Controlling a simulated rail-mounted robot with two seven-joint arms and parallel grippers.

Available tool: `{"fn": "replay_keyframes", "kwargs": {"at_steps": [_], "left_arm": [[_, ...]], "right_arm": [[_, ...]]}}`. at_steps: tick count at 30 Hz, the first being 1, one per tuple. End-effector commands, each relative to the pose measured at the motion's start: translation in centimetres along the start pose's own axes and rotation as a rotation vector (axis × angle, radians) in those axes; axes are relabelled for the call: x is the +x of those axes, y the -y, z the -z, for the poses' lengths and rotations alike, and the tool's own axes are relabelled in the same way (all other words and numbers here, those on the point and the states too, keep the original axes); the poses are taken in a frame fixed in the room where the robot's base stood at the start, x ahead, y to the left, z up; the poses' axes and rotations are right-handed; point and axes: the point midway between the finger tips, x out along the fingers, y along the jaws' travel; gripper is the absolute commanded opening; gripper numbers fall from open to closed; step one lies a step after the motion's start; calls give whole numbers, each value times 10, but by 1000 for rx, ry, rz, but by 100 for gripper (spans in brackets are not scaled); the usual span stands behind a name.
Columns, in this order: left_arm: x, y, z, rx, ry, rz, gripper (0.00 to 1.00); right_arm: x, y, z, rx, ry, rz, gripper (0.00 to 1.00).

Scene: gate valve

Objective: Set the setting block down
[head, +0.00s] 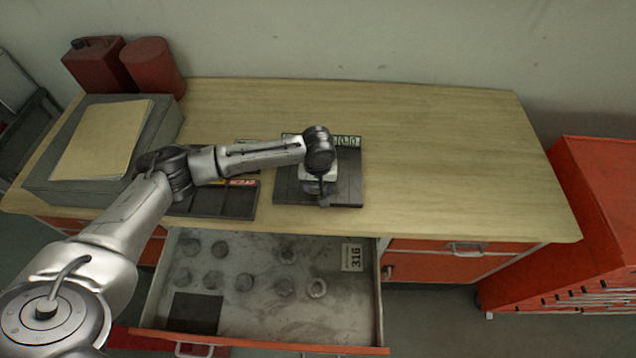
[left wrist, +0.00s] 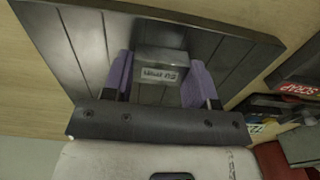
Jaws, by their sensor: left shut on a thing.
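The setting block (left wrist: 162,66) is a small grey metal block with a pale label that is upside down in the left wrist view. My left gripper (left wrist: 160,82) is shut on it, with one purple finger on each side. Under the block is a dark slatted board (left wrist: 75,45), which lies on the bench in the head view (head: 348,187). My left gripper (head: 318,188) is over the middle of this board in the head view, where the wrist mostly hides the block. I cannot tell whether the block touches the board. My right gripper is not in view.
A dark tray (head: 235,203) with a red label lies left of the board. A grey box (head: 165,125) with a tan folder stands farther left. Below the bench front, an open drawer (head: 255,315) holds several round parts. The bench's right side (head: 450,160) is clear.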

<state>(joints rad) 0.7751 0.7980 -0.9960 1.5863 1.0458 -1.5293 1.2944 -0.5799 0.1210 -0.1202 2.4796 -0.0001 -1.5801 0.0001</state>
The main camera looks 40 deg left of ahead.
Motion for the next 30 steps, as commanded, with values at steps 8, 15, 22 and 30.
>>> {"fn": "replay_keyframes", "kwargs": {"at_steps": [8,15,22,30], "left_arm": [[1,0,0,0,0,0,75],[1,0,0,0,0,0,78],[-17,-1,0,0,0,-3,78],[-68,0,0,0,-1,-2,78]], "right_arm": [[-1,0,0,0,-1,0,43],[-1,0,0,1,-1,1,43],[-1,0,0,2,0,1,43],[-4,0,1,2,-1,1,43]]}}
